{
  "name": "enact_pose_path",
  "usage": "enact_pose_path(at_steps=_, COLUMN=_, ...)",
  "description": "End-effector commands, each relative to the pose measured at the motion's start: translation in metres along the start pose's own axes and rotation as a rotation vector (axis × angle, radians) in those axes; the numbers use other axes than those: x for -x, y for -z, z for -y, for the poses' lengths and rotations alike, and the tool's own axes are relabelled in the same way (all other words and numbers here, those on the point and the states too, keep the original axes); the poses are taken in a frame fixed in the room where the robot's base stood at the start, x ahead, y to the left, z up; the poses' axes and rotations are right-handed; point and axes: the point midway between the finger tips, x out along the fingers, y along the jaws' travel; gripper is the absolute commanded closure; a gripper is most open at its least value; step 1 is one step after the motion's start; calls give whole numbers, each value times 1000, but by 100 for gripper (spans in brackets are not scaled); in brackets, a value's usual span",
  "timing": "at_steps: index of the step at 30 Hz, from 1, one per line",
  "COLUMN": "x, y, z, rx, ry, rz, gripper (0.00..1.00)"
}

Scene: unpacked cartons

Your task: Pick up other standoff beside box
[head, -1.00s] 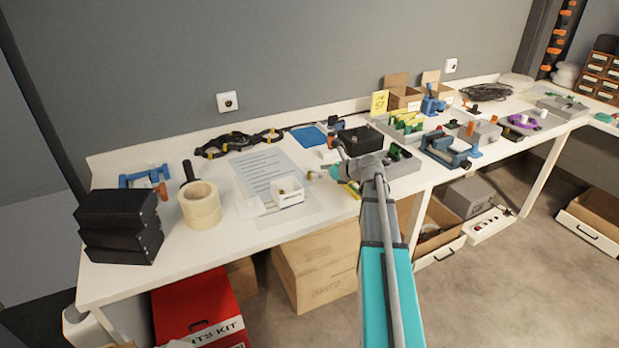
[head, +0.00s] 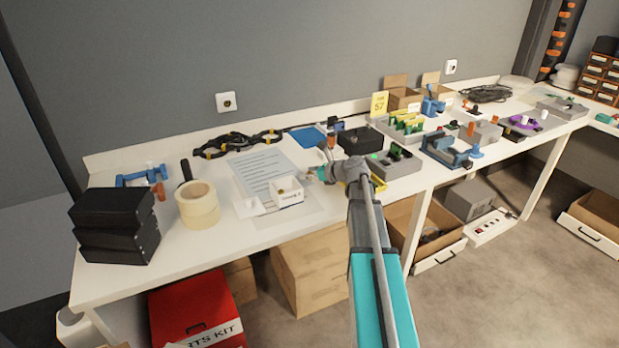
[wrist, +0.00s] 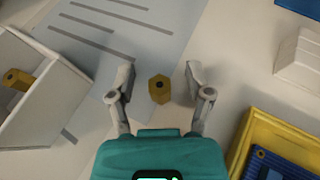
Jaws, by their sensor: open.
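A brass hex standoff (wrist: 159,88) stands between the fingers of my gripper (wrist: 157,78) in the wrist view, with a gap on each side. My gripper is open and touches neither side of it. A small white box (wrist: 48,110) is at the left of the wrist view, with another brass standoff (wrist: 17,78) inside it. In the head view the white box (head: 288,197) sits on the table, and my gripper (head: 314,173) is just to its right. The standoff between the fingers is too small to tell in the head view.
A printed sheet (head: 262,172) lies under and behind the box. A yellow tray (wrist: 245,140) with a blue part is near my gripper's right side. A white block (wrist: 300,60) lies further right. Tape rolls (head: 197,205) and black cases (head: 115,225) stand at the left of the table.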

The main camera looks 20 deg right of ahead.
Motion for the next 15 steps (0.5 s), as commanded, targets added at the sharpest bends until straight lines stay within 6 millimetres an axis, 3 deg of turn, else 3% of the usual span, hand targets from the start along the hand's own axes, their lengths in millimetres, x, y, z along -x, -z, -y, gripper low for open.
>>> enact_pose_path(at_steps=9, x=0, y=0, z=0, rx=1, ry=-1, rz=0, gripper=36)
enact_pose_path(at_steps=15, x=0, y=0, z=-1, rx=1, ry=-1, rz=0, gripper=73)
